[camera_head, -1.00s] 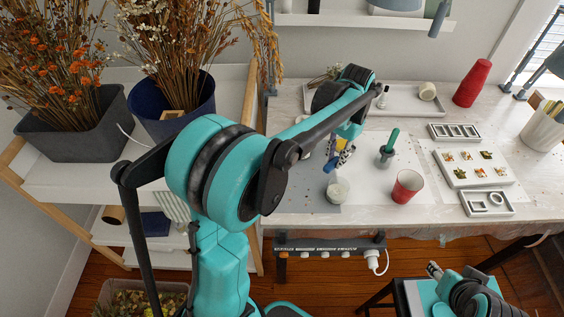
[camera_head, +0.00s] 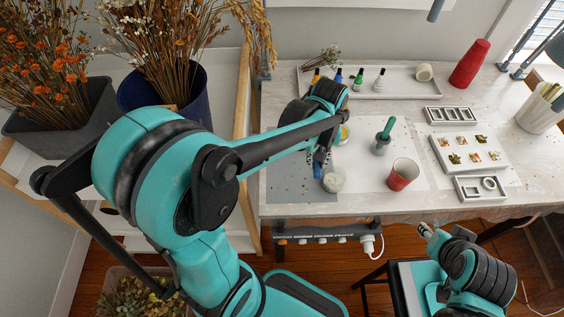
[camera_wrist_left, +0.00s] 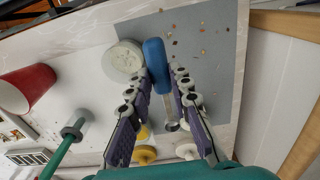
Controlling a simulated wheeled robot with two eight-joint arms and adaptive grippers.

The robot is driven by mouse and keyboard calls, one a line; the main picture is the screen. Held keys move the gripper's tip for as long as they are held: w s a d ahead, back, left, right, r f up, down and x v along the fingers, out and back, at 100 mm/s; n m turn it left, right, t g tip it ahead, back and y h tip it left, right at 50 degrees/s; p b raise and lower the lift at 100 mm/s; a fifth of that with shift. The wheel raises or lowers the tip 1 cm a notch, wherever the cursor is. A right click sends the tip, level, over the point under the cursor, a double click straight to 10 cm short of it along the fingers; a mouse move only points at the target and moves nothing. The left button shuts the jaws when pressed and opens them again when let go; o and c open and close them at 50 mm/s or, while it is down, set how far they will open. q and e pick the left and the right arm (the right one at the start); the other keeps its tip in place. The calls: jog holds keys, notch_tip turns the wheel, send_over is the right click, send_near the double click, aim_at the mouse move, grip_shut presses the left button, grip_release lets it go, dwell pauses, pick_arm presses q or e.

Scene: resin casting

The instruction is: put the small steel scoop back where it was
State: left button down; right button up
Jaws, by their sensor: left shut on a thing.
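The small scoop shows in the left wrist view as a blue handle (camera_wrist_left: 156,58) with a steel end (camera_wrist_left: 172,124) towards the wrist. My left gripper (camera_wrist_left: 161,78) is shut on it, with the handle between its fingers. In the head view the left gripper (camera_head: 318,160) is over the grey mat (camera_head: 290,183), left of a clear cup with pale contents (camera_head: 333,181). The cup (camera_wrist_left: 123,60) is beside the handle in the wrist view; I cannot tell whether they touch. My right gripper (camera_head: 426,231) is low at the right, its fingers unclear.
A red cup (camera_head: 402,175) and a green-handled tool in a grey holder (camera_head: 382,141) stand right of the mat. A white tray (camera_head: 400,88) holds several small bottles at the back. White moulds (camera_head: 470,153) lie at the right. Pale table is clear in front of the red cup.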

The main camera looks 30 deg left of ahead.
pick_arm(q)
jog(key=a+f+b, duration=0.1)
jog(key=a+f, duration=0.1)
jog(key=a, duration=0.1)
jog(key=a+f+b, duration=0.1)
jog(key=a+f, duration=0.1)
jog(key=a, duration=0.2)
jog(key=a+f+b, duration=0.1)
jog(key=a+f, duration=0.1)
jog(key=a, duration=0.2)
jog(key=shift+s+f, duration=0.25)
jog(key=shift+f, duration=0.15)
jog(key=shift+a+f, duration=0.15)
notch_tip(320, 180, down, 3)
jog(key=shift+f+b, duration=0.2)
jog(key=shift+b, duration=0.7)
jog(key=shift+f, duration=0.3)
jog(key=shift+r, duration=0.1)
